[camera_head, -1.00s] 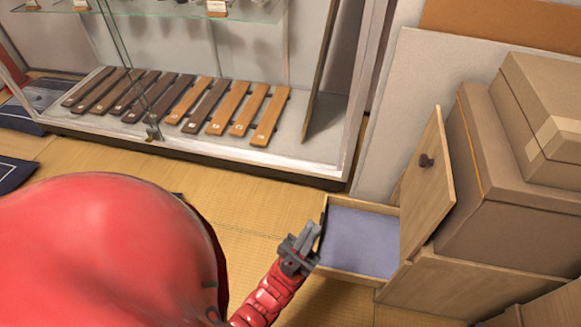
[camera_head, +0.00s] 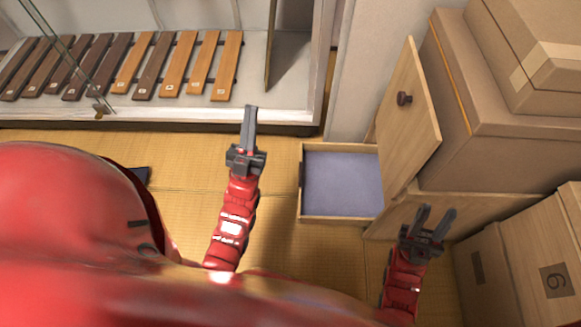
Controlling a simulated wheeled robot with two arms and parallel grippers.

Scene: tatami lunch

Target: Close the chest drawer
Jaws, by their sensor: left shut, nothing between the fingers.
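The chest drawer (camera_head: 340,221) is pulled out to the left from the low wooden chest (camera_head: 412,212), with a bluish-grey lining showing inside and nothing visible in it. Its outer front face is hidden. My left gripper (camera_head: 249,112) is shut and empty, above the tatami left of the drawer and apart from it in the picture. My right gripper (camera_head: 435,212) has its two fingers spread, with nothing between them, in front of the lower side of the chest. I cannot tell whether it touches the chest.
A wooden panel with a dark knob (camera_head: 404,98) rises above the drawer, beside stacked brown boxes (camera_head: 490,90). Wooden boxes (camera_head: 540,260) stand at lower right. A glass display case (camera_head: 280,119) lies behind. Tatami (camera_head: 275,205) left of the drawer is clear.

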